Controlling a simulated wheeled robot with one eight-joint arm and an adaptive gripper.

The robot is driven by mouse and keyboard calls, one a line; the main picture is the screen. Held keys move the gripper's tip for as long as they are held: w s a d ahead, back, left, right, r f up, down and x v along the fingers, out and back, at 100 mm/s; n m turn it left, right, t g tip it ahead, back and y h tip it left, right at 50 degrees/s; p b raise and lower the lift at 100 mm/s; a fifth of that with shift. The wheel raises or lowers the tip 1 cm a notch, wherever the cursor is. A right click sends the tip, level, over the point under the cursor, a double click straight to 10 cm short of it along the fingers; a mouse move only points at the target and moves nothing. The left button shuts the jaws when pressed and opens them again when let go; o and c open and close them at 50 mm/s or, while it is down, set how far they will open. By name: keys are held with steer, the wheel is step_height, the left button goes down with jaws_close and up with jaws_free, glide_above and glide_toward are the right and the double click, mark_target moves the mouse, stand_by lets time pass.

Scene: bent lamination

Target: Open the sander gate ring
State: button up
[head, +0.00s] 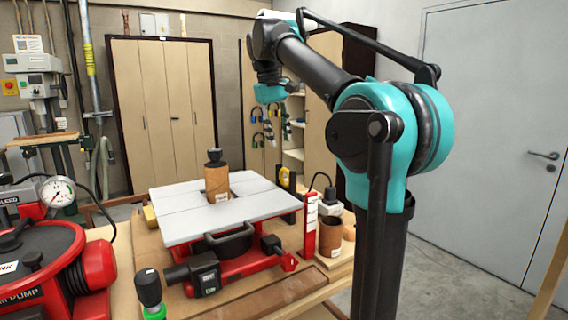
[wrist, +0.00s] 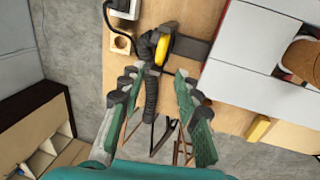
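The sander (head: 222,208) has a pale flat table, a red base and a brown drum standing through its top. A yellow part with black fittings (head: 284,176), which looks like the gate ring, is at the table's back right edge. In the wrist view this yellow part (wrist: 162,50) sits beside a dark flat duct, beyond my fingertips. My gripper (wrist: 156,76) is open and empty, its two fingers spread. A black ribbed hose (wrist: 151,95) shows between them, apart from both as far as I can tell. In the head view my fingers are small and hard to make out.
A red pump with a gauge (head: 57,191) stands at the left. A red upright block (head: 310,224) and a brown cylinder (head: 329,236) stand right of the sander. A yellow block (wrist: 259,129) lies near the bench edge. Open floor lies behind the bench.

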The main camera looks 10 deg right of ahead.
mark_target(284, 169)
steer(key=f, duration=0.3)
steer(key=d+f, duration=0.1)
steer(key=f, duration=0.5)
steer(key=shift+w+d, duration=0.25)
steer(key=shift+d, duration=0.05)
jaws_close()
steer(key=shift+r, duration=0.1)
